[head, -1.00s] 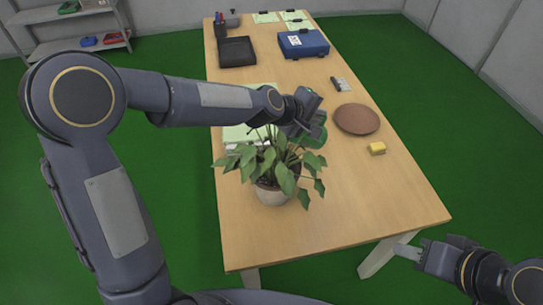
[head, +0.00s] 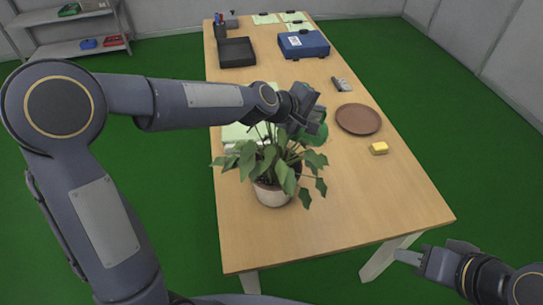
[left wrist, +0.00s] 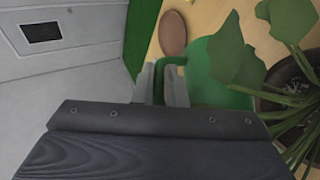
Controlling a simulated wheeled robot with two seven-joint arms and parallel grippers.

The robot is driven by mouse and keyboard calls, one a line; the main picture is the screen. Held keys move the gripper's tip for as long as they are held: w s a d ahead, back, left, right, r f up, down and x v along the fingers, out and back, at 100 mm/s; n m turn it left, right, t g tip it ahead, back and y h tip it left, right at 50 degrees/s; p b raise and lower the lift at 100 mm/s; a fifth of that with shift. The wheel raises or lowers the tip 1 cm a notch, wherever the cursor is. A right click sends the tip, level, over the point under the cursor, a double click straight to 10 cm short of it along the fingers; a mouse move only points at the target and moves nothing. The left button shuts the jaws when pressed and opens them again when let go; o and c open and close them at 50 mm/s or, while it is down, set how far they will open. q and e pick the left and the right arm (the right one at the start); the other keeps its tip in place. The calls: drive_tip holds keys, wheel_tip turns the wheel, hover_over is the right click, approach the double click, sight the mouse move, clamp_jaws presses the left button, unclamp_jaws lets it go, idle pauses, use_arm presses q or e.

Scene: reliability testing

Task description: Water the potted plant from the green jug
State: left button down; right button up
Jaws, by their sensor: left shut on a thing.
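The potted plant stands upright near the front of the table, with broad green leaves (head: 286,178) and a pale pot (head: 272,196). My left gripper (head: 312,120) is above and just behind the plant, shut on the green jug (head: 319,133). The jug is mostly hidden by the gripper and leaves in the head view. In the left wrist view, the fingers (left wrist: 168,88) close on the handle of the jug (left wrist: 215,82), beside the leaves and the pot's dark soil (left wrist: 288,95). No water shows. My right gripper (head: 425,257) is low, off the table's right front edge; its jaw opening is unclear.
A black tray (head: 237,53) and blue case (head: 303,44) sit farther back. The table's front right (head: 380,205) is clear.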

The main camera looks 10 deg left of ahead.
use_arm(q)
drive_tip(key=shift+a+r+b, duration=0.1)
drive_tip(key=shift+b, duration=0.45)
drive_tip(key=shift+r, duration=0.1)
drive_tip(key=shift+s+a+r+t+h+b, duration=0.15)
drive_tip(key=shift+a+r+t+h+b, duration=0.35)
drive_tip(key=shift+b, duration=1)
